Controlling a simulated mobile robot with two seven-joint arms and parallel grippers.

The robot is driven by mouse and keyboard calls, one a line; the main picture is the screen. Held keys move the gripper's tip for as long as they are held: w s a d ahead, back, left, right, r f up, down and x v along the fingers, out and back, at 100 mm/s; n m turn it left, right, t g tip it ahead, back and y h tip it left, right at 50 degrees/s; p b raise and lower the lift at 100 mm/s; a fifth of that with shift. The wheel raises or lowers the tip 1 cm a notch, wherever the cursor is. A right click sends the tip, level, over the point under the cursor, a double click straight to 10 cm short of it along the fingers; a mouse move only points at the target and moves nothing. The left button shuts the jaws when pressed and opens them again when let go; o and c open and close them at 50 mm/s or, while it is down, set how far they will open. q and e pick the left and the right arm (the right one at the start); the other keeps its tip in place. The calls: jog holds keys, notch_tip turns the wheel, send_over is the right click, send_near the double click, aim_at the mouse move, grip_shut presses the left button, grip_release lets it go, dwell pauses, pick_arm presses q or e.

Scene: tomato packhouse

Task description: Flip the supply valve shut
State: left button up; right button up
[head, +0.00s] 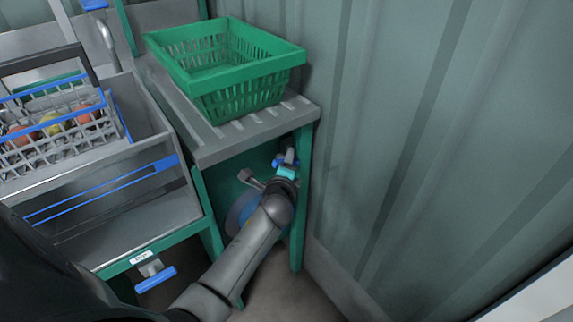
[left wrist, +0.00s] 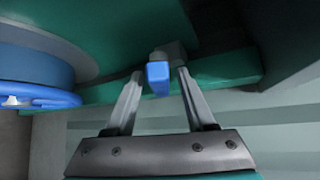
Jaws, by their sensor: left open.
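The supply valve's blue lever (left wrist: 158,78) is seen nearly end-on in the left wrist view, with a grey body behind it. My left gripper (left wrist: 160,73) is open, with one finger on each side of the lever and a small gap showing on both sides. In the head view a bit of blue handle (head: 278,163) shows on a grey pipe under the sink bench, just beyond my left wrist. My arm hides most of that valve there, and the fingertips are not clear. My right gripper is not in view.
A green crate (head: 205,75) stands on the grey bench (head: 215,148). A blue round thing (head: 240,212) is beneath it, beside my arm. Another blue-handled valve (head: 155,279) hangs under a small label at the lower left. A corrugated wall (head: 420,130) closes off the right.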

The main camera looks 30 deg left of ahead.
pick_arm(q)
jog(key=shift+w+a, duration=0.1)
grip_shut()
dwell(0.5)
